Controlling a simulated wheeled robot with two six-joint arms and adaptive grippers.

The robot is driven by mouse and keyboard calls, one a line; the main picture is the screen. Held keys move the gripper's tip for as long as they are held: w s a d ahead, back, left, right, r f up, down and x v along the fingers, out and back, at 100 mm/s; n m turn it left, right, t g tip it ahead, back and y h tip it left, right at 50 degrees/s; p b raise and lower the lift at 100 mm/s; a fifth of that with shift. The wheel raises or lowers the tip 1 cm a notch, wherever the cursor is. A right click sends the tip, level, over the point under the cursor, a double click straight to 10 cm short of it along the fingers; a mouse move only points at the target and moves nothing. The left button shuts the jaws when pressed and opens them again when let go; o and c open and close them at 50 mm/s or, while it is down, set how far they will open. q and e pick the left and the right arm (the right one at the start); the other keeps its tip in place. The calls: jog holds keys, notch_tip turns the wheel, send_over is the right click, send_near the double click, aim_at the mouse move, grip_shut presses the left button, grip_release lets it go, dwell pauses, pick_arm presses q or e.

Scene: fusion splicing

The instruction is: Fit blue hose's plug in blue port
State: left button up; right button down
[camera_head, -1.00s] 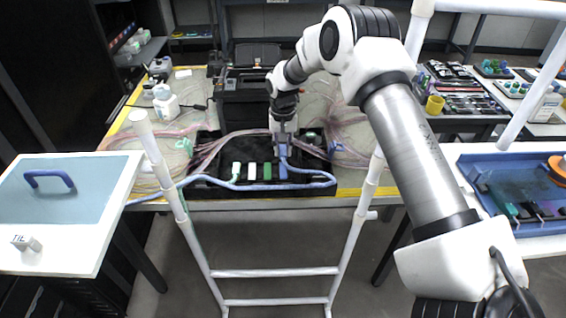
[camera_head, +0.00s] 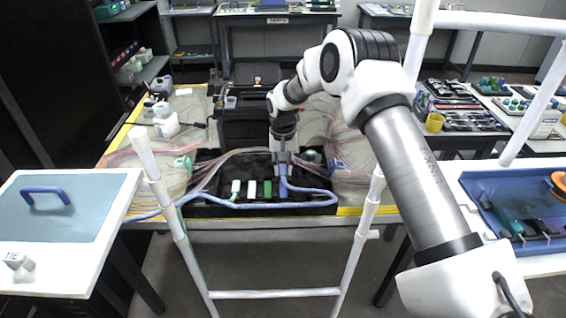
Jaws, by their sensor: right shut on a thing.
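My right gripper (camera_head: 284,160) reaches down over the black tray (camera_head: 215,199) on the far table. It is shut on the plug end of the blue hose (camera_head: 318,193), just above or at the blue port (camera_head: 283,192). The fingers and hose hide the plug's tip, so I cannot tell whether it is inside the port. The blue port is rightmost in a row with a green port (camera_head: 267,190), a white port (camera_head: 251,190) and a green-white one (camera_head: 236,188). The hose loops along the tray's front and off to the left. My left gripper is not in view.
A black case (camera_head: 250,110) stands behind the tray. White bottles (camera_head: 165,122) stand at the table's left. Pale tubes spread on both sides. A white pipe frame (camera_head: 275,293) stands in front. A blue tray (camera_head: 520,205) sits on the right table.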

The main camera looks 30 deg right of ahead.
jog(key=shift+r, duration=0.15)
jog(key=shift+s+d, duration=0.15)
jog(key=shift+d, duration=0.1)
jog(key=d+p, duration=0.1)
jog(key=s+d+p, duration=0.1)
jog(key=d, duration=0.1)
jog(key=s+d+p, duration=0.1)
jog(key=d, duration=0.1)
jog(key=shift+d+r, duration=0.15)
jog(key=shift+d, duration=0.05)
jog(key=shift+s+d+r+p, duration=0.15)
jog(key=shift+s+d+p, duration=0.1)
jog(key=shift+d+p, duration=0.4)
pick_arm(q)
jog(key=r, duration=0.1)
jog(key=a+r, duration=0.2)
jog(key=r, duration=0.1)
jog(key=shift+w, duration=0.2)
pick_arm(e)
jog(key=shift+d+r, duration=0.15)
jog(key=shift+d, duration=0.25)
jog(key=shift+w+a, duration=0.1)
jog(key=shift+w, duration=0.05)
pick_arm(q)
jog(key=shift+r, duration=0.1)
pick_arm(e)
jog(key=shift+r, duration=0.1)
